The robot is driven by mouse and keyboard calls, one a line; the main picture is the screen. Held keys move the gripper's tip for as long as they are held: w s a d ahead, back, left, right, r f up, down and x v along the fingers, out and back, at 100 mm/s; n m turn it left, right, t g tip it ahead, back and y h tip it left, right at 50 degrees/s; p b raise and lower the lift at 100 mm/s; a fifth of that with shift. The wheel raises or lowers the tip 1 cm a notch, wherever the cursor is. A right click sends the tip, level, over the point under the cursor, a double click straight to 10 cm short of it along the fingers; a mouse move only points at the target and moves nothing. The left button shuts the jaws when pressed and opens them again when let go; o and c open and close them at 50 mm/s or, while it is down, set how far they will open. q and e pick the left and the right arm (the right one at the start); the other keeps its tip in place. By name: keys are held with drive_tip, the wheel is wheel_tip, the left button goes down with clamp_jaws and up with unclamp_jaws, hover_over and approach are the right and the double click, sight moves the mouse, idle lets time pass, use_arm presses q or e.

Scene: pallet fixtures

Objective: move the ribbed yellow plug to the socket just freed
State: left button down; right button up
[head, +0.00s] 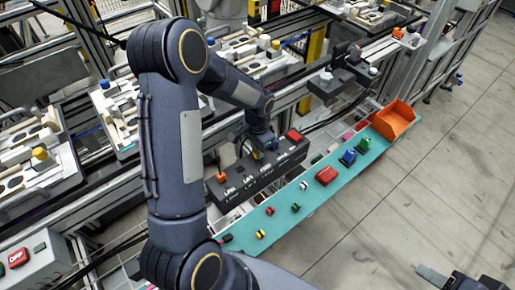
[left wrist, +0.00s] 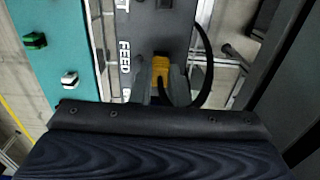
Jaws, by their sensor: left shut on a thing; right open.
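The yellow plug (left wrist: 160,66) shows in the left wrist view, between the two fingers of my left gripper (left wrist: 161,82), which is shut on it. A black cable (left wrist: 207,60) loops away to its right. The plug is at the dark socket panel (head: 250,178), near the FEED label; I cannot tell whether it is seated in a socket or held just above. In the head view my left gripper (head: 261,146) is over the panel's far side, and its fingertips are hard to make out. My right gripper (head: 448,278) is open and empty at the lower right, away from the panel.
An orange plug (head: 221,177) stands at the panel's left end and a red block (head: 293,135) at its right. In front, a teal shelf (head: 285,222) carries several small coloured parts and an orange bin (head: 394,120). Fixture pallets stand behind. The floor at right is clear.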

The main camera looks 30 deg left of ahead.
use_arm(q)
drive_tip(key=shift+f, duration=0.2)
drive_tip(key=c, duration=1.3)
unclamp_jaws()
